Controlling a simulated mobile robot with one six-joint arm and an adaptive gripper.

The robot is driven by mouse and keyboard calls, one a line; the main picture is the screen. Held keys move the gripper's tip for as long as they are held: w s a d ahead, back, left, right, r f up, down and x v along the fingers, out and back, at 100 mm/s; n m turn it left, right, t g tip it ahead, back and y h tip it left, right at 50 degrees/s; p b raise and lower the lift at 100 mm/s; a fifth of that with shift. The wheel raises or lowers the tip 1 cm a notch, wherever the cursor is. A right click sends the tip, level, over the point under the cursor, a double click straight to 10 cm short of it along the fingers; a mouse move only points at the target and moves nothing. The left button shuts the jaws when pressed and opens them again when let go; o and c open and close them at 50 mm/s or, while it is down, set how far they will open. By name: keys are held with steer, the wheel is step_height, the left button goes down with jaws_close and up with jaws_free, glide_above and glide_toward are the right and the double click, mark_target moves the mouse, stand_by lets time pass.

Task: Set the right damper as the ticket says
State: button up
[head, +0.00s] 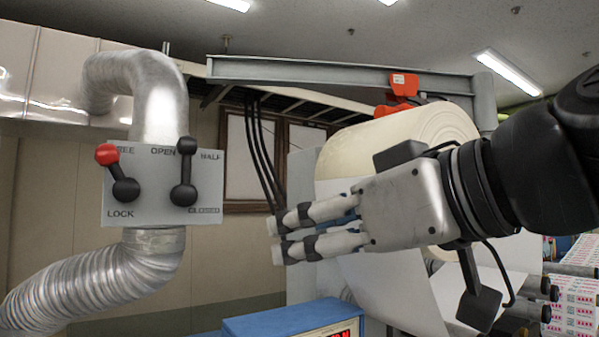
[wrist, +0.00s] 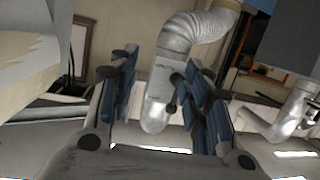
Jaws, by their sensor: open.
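A pale damper plate (head: 150,205) is mounted on a silver duct at left in the head view. Its right, black lever (head: 185,172) points almost straight up, with its knob between the OPEN and HALF labels; CLOSED is printed below. Its left lever with a red knob (head: 107,154) points up and slightly left, and the knob partly covers the FREE label; LOCK is below. My gripper (head: 276,240) is open and empty, right of the plate and apart from it. In the wrist view the plate (wrist: 160,75) shows between the fingers. I see no readable ticket.
A large cream roll (head: 400,135) hangs behind my gripper under a grey beam (head: 330,73). Black cables (head: 262,150) hang between plate and roll. A blue box (head: 290,322) with a red display stands below. The space between plate and gripper looks clear.

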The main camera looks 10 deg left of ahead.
mark_target(193, 145)
steer(key=s+a+r+n+y, duration=0.3)
steer(key=r+n+y, duration=0.15)
steer(key=r, duration=0.65)
steer(key=shift+h, duration=0.35)
steer(key=p+x, duration=0.6)
steer(key=x, duration=1.1)
steer(key=shift+a+f, duration=0.1)
steer(key=shift+a, duration=0.1)
steer(key=shift+s, duration=0.1)
jaws_close()
